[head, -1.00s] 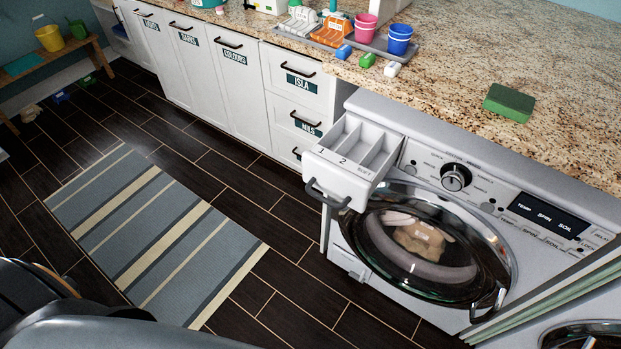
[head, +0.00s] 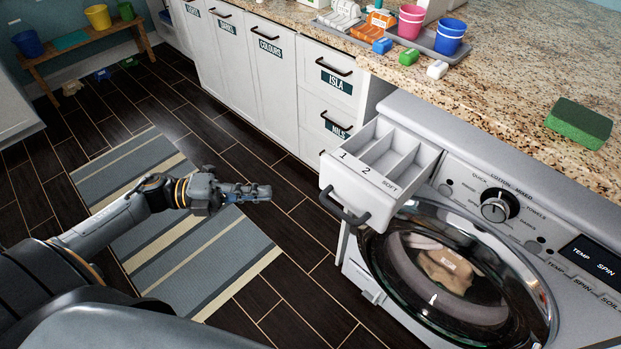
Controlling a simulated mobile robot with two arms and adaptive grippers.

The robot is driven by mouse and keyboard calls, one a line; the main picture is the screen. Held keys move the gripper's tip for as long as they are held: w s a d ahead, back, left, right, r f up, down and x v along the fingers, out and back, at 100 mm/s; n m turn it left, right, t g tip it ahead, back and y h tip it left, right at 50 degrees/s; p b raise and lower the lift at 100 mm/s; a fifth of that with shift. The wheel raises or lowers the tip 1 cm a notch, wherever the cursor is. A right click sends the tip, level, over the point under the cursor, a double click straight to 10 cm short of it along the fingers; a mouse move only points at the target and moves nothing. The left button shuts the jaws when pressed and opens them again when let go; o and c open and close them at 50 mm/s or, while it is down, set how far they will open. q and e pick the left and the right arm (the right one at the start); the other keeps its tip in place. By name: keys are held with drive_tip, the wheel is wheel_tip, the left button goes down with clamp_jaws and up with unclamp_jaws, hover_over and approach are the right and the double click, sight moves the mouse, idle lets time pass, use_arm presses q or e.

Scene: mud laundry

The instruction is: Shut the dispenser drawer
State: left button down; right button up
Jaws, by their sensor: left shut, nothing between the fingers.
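The white dispenser drawer (head: 361,191) sticks out of the top left of the washing machine's front (head: 362,268). It is pulled open, with compartments marked 1, 2 and SOFT showing empty. A dark bar handle (head: 343,208) is on its front. My left gripper (head: 262,192) is shut and empty, its fingers pointing right toward the drawer. It is above the striped rug in the picture, left of the handle and clearly apart from it. My right gripper is out of view.
The washer door (head: 455,270) is closed with a tan cloth behind the glass. A granite counter (head: 500,80) runs above, with a tray of cups, colored blocks and a green sponge (head: 579,123). White cabinets stand behind. The floor between gripper and drawer is clear.

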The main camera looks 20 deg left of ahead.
use_arm(q)
drive_tip(key=p, duration=0.2)
approach(331, 181)
drive_tip(key=s+d, duration=0.1)
drive_tip(key=d, duration=0.3)
drive_tip(key=w, duration=0.2)
drive_tip(key=shift+w+d+r+p, duration=0.15)
drive_tip(key=shift+w+d+p, duration=0.1)
drive_tip(key=shift+d+p, duration=0.15)
drive_tip(key=shift+w+d, duration=0.2)
drive_tip(key=shift+w, duration=0.3)
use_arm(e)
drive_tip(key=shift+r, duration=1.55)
